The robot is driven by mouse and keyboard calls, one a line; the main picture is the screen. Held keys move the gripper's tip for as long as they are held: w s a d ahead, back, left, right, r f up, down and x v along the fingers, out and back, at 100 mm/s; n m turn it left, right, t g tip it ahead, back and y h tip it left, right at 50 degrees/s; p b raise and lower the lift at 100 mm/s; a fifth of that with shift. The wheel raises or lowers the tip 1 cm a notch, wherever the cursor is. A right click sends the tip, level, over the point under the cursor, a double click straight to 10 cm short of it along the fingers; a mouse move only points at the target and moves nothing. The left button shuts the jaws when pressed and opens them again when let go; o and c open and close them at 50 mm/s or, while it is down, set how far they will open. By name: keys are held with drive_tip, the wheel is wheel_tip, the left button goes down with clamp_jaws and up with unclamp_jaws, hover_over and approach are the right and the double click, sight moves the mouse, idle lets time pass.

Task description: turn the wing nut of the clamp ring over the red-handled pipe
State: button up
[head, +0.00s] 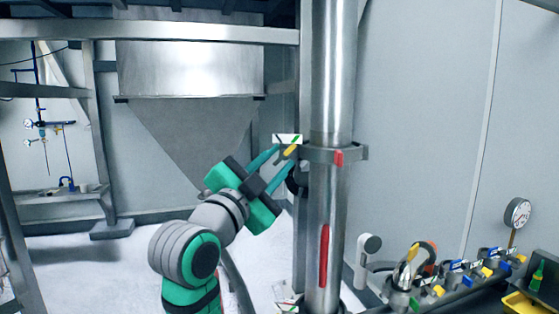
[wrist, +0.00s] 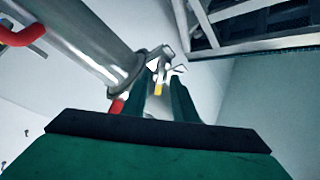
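The steel pipe (head: 333,90) stands upright, with a long red handle (head: 324,255) on its lower part. The clamp ring (head: 318,153) goes around the pipe above the handle and bears a small red tab (head: 338,157). On the ring's left side is a pale fitting with a yellow piece (head: 290,151), apparently the wing nut. My gripper (head: 285,157) reaches it from the lower left with its fingers apart. In the wrist view, the yellow piece (wrist: 158,88) lies between the fingers (wrist: 162,76), with gaps visible. Contact cannot be told.
A steel hopper (head: 190,70) hangs behind my arm. At lower right are several small valves with coloured handles (head: 455,267), a gauge (head: 517,213) and a yellow tray (head: 520,304). The floor (head: 90,265) at left is clear.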

drive_tip(key=shift+w+d+r, duration=0.2)
drive_tip(key=shift+w+d, duration=0.1)
drive_tip(key=shift+w, duration=0.2)
clamp_jaws()
